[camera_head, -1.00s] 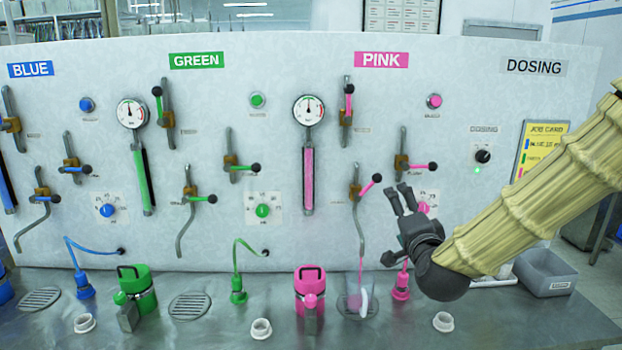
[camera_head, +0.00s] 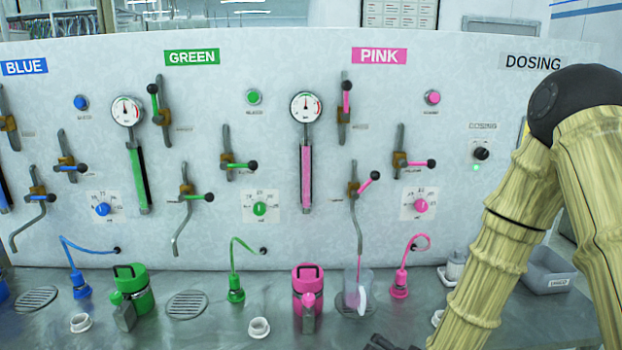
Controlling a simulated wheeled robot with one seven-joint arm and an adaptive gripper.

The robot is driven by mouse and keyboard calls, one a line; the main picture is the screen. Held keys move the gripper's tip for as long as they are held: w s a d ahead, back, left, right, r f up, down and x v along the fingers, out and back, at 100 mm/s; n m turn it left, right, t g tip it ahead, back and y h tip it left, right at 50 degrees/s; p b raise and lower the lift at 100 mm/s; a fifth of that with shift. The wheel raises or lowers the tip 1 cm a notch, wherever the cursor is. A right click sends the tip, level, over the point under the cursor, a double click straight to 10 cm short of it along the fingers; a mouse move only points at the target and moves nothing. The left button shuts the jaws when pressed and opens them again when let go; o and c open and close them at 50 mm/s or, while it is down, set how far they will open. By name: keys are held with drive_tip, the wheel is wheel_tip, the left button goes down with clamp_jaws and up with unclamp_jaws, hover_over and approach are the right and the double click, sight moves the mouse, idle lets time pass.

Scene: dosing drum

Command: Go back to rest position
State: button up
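My arm, in a pale ribbed sleeve, is folded at the right of the view with its dark elbow raised in front of the panel. My gripper (camera_head: 385,343) shows only as a dark sliver at the bottom edge; its fingers are mostly cut off, so its opening is hidden. The panel (camera_head: 330,240) carries BLUE, GREEN, PINK and DOSING sections. A clear beaker (camera_head: 366,285) stands below the pink spout, apart from my gripper, with pink in the spout line and a white piece at its side. A pink canister (camera_head: 308,290) stands left of it.
A green canister (camera_head: 134,290) stands on the metal counter (camera_head: 215,335). White cups (camera_head: 259,327) stand near the front. Blue, green and pink hose fittings (camera_head: 400,284) stand along the panel's foot. A grey bin (camera_head: 549,272) is at the right, partly behind my arm.

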drive_tip(key=s+d+f+n+g, duration=0.1)
drive_tip(key=s+f+n+g, duration=0.1)
drive_tip(key=s+f, duration=0.6)
drive_tip(key=s+d+f+n+g, duration=0.1)
drive_tip(key=s+f+g, duration=0.3)
drive_tip(key=s+f, duration=0.4)
drive_tip(key=s+d+f+n+g+h, duration=0.1)
drive_tip(key=s+f+n+g, duration=0.2)
drive_tip(key=s+f, duration=0.5)
drive_tip(key=s+n, duration=0.1)
drive_tip(key=s, duration=0.8)
drive_tip(key=shift+s+d+g, duration=0.15)
drive_tip(key=shift+s+g, duration=0.25)
